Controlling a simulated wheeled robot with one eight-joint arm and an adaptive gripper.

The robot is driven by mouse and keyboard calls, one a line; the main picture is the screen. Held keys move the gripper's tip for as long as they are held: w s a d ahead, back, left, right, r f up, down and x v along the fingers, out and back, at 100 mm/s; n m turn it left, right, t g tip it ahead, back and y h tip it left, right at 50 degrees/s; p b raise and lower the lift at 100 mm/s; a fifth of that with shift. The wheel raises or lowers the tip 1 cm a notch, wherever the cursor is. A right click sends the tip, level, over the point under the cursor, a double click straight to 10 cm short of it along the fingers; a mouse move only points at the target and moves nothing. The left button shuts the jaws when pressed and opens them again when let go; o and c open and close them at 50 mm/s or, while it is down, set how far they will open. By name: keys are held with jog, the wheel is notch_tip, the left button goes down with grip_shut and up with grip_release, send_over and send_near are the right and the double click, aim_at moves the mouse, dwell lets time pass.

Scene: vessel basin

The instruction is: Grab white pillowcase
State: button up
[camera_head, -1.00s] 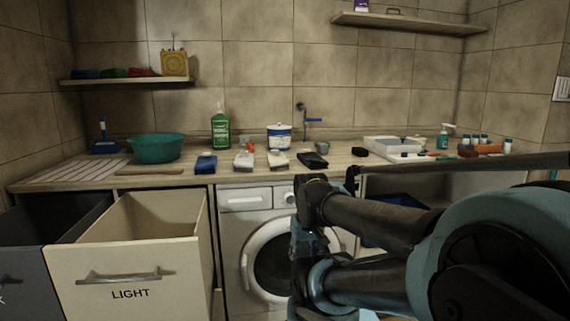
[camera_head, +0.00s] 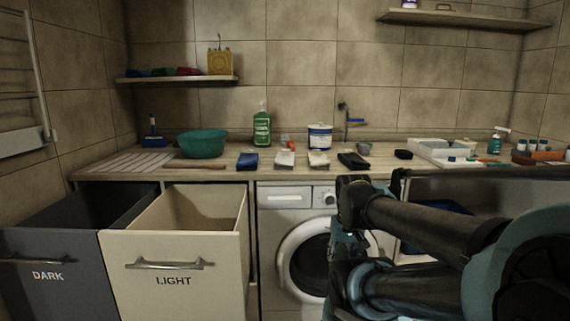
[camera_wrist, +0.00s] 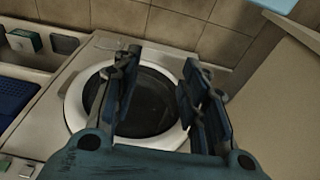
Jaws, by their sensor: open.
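Two pale folded cloths lie on the counter above the washing machine: a whitish one (camera_head: 284,158) and a cream one (camera_head: 318,160). I cannot tell for certain which is the white pillowcase. A blue folded cloth (camera_head: 247,160) lies to their left and a black one (camera_head: 354,160) to their right. My gripper (camera_wrist: 162,62) is open and empty in the wrist view, its fingers spread before the washing machine door. No cloth shows between the fingers. In the head view my arm is low at the right, below the counter, clear of the cloths.
The open LIGHT bin (camera_head: 173,262) and DARK bin (camera_head: 45,272) stick out at the left below the counter (camera_head: 225,174). The washing machine (camera_head: 285,199) is under the cloths. A teal basin (camera_head: 202,144), green bottle (camera_head: 262,129) and white tub (camera_head: 320,136) stand on the counter.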

jog(key=o, duration=0.4)
jog(key=shift+s+r, duration=0.2)
jog(key=shift+r, duration=0.05)
jog(key=o, duration=0.7)
jog(key=r, duration=0.1)
jog(key=w+r, duration=0.1)
jog(key=r, duration=0.1)
jog(key=shift+w+a+r, duration=0.15)
jog(key=shift+w, duration=0.2)
jog(key=w+a+r+t, duration=0.1)
jog(key=w+a+r, duration=0.3)
jog(key=w+r, duration=1.35)
jog(key=w+a+r+m+t, duration=0.1)
jog(key=w+a+r, duration=0.55)
jog(key=w, duration=0.35)
jog(key=w+a+r, duration=0.6)
jog(key=w+r, duration=0.2)
jog(key=w, duration=0.2)
send_near(285, 154)
jog(key=x, duration=0.4)
jog(key=shift+w+a+f, duration=0.15)
jog(key=shift+a+f, duration=0.15)
jog(key=shift+f, duration=0.05)
jog(key=shift+d+x, duration=0.15)
jog(key=shift+x, duration=1.25)
jog(key=shift+d+x, duration=0.15)
jog(key=shift+x, duration=1.2)
